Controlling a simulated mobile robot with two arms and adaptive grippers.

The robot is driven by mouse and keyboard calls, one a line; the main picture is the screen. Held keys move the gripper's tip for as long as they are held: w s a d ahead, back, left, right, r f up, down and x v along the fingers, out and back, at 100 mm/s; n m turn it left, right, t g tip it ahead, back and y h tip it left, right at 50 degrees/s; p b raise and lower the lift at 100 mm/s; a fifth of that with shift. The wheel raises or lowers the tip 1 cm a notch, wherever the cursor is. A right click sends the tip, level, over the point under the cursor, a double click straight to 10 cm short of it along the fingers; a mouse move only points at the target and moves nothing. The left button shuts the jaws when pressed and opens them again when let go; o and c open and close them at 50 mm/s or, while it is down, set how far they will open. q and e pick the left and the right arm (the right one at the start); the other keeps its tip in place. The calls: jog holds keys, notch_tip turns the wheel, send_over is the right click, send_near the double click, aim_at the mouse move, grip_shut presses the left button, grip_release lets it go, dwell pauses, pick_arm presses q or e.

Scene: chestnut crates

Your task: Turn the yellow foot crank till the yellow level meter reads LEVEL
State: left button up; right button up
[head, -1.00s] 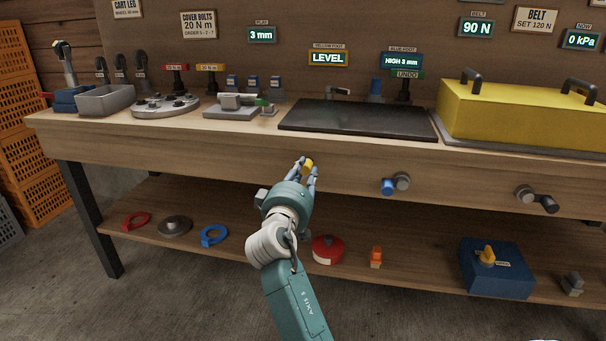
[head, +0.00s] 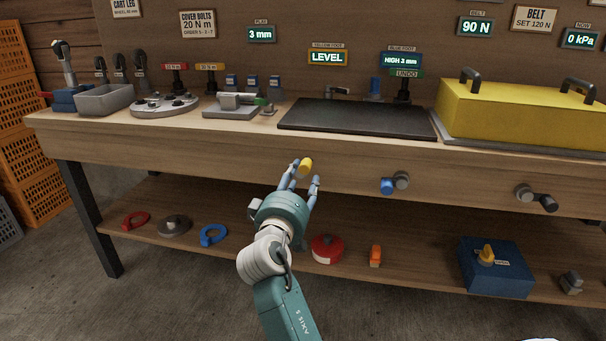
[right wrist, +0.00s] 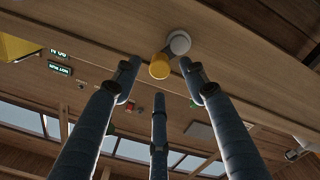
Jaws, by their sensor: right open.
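The yellow foot crank (head: 306,165) sticks out from the front edge of the bench; its yellow knob also shows in the right wrist view (right wrist: 159,68), beside a pale round hub (right wrist: 179,43). The yellow level meter (head: 327,57) on the back wall reads LEVEL. My right gripper (head: 304,180) is open and empty, its fingers pointing at the crank from just below and in front. In the right wrist view the spread fingers stand clear of the knob. My left gripper is not in view.
A blue crank (head: 388,186) sits on the bench front to the right; its blue foot meter (head: 401,60) reads HIGH 3 mm. Another dark-knobbed crank (head: 548,202) is farther right. A lower shelf (head: 270,256) holds several loose parts below my gripper.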

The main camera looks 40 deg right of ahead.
jog(key=v, duration=0.3)
jog(key=shift+s+a, duration=0.3)
